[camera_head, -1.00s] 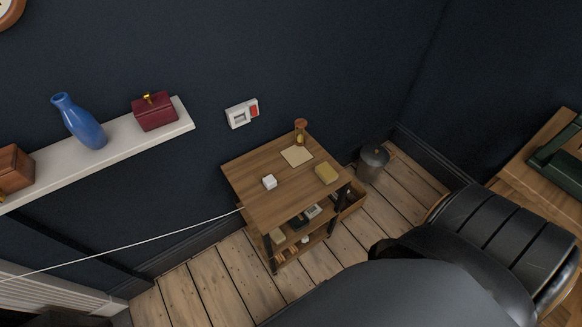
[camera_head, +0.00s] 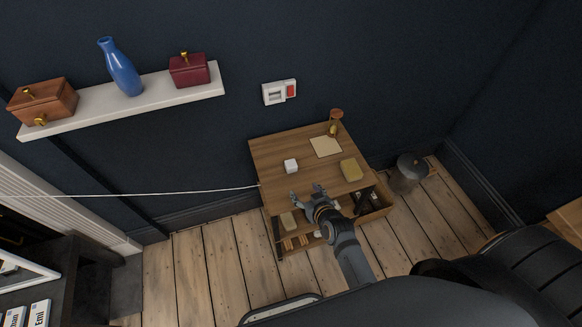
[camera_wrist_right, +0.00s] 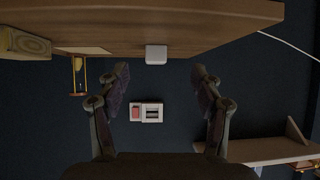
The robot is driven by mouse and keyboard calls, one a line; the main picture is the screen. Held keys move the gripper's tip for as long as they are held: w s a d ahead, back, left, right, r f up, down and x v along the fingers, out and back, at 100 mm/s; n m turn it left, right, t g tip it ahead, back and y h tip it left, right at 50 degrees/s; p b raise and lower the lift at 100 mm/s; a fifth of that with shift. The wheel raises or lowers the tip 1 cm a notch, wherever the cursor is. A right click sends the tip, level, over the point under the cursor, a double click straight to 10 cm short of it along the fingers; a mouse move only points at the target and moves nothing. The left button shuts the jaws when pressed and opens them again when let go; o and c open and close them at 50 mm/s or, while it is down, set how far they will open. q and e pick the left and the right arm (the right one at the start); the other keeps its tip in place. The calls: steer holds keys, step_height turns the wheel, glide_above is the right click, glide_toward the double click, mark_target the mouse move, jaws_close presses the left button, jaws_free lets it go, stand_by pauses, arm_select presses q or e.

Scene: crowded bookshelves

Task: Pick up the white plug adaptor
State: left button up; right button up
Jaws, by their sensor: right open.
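The white plug adaptor (camera_head: 291,166), a small white block, sits on the wooden side table's top (camera_head: 272,150), left of centre. It also shows in the right wrist view (camera_wrist_right: 156,54), where the picture is upside down and the table edge is at the top. My right gripper (camera_head: 306,194) is open and empty at the table's front edge, with its fingers pointing toward the adaptor. In the right wrist view the fingers (camera_wrist_right: 161,82) are spread wide and the adaptor lies beyond them, between their lines, untouched. My left gripper is not in view.
A tan paper (camera_head: 326,146), a yellowish block (camera_head: 351,170) and an hourglass-like item (camera_head: 335,122) are on the table. A white cord (camera_head: 150,193) runs left from its edge. A wall switch (camera_head: 279,92) and shelf (camera_head: 150,95) are behind. A metal bin (camera_head: 408,174) stands right.

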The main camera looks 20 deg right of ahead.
mark_target(293, 170)
steer(key=shift+w+a+t, duration=0.2)
steer(key=shift+w+t, duration=0.2)
steer(key=shift+w, duration=0.05)
steer(key=shift+w+r+m+t+h, duration=0.3)
steer(key=shift+w+t+h, duration=0.1)
steer(key=shift+t, duration=0.2)
steer(key=b+x, duration=0.1)
steer(key=x, duration=0.1)
steer(key=b+x, duration=0.1)
steer(key=x, duration=0.2)
steer(key=shift+s+f, duration=0.15)
steer(key=shift+f, duration=0.05)
steer(key=shift+w+b, duration=0.3)
steer(key=shift+w, duration=0.05)
steer(key=b+x, duration=0.4)
steer(key=b, duration=0.1)
steer(key=shift+w+f+b, duration=0.25)
steer(key=shift+f+b, duration=0.1)
steer(key=shift+f, duration=0.2)
steer(key=shift+w, duration=0.2)
steer(key=shift+r, duration=0.25)
steer(key=shift+c, duration=0.3)
steer(key=c, duration=1.2)
